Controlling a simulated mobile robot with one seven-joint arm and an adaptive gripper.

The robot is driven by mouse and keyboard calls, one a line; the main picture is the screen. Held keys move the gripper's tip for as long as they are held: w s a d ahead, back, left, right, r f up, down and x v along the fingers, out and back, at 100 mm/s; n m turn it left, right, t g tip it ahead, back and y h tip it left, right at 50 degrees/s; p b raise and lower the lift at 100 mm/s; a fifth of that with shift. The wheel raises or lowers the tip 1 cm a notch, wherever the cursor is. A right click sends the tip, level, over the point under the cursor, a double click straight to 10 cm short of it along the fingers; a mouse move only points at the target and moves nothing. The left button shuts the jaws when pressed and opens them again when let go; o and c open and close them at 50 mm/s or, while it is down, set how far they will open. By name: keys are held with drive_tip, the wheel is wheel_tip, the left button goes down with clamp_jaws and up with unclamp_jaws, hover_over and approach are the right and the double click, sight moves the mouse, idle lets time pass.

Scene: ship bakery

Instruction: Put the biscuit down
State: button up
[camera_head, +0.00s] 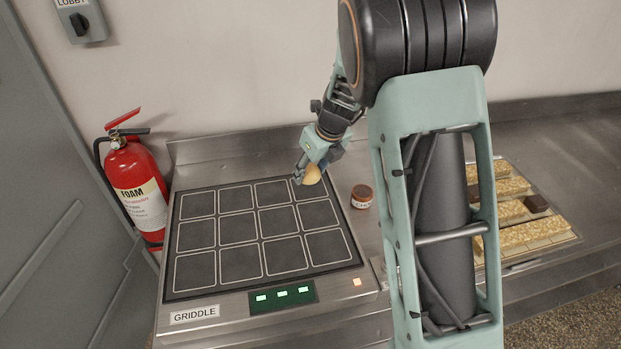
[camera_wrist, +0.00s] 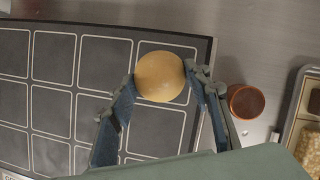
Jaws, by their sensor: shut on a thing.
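The biscuit (camera_wrist: 160,77) is round and pale golden. In the wrist view it sits between the two fingertips of my gripper (camera_wrist: 162,84), which is shut on it. In the head view the biscuit (camera_head: 312,174) shows at the end of my gripper (camera_head: 306,171), over the back right corner of the griddle (camera_head: 260,226). The griddle is a dark plate marked with pale outlined squares, and it also shows in the wrist view (camera_wrist: 58,95). I cannot tell how high the biscuit is above the plate. The squares that I see look bare.
A small reddish-brown jar (camera_head: 362,196) stands just right of the griddle. A tray (camera_head: 545,243) of oat-coloured bars and dark pieces lies further right, partly behind my arm. A red fire extinguisher (camera_head: 138,185) stands at the left. A wall is behind the counter.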

sight(311, 180)
drive_tip(key=shift+w+f, duration=0.2)
drive_tip(key=shift+f, duration=1.6)
drive_tip(key=shift+f, duration=0.2)
drive_tip(key=o, duration=1.2)
drive_tip(key=shift+c, duration=0.2)
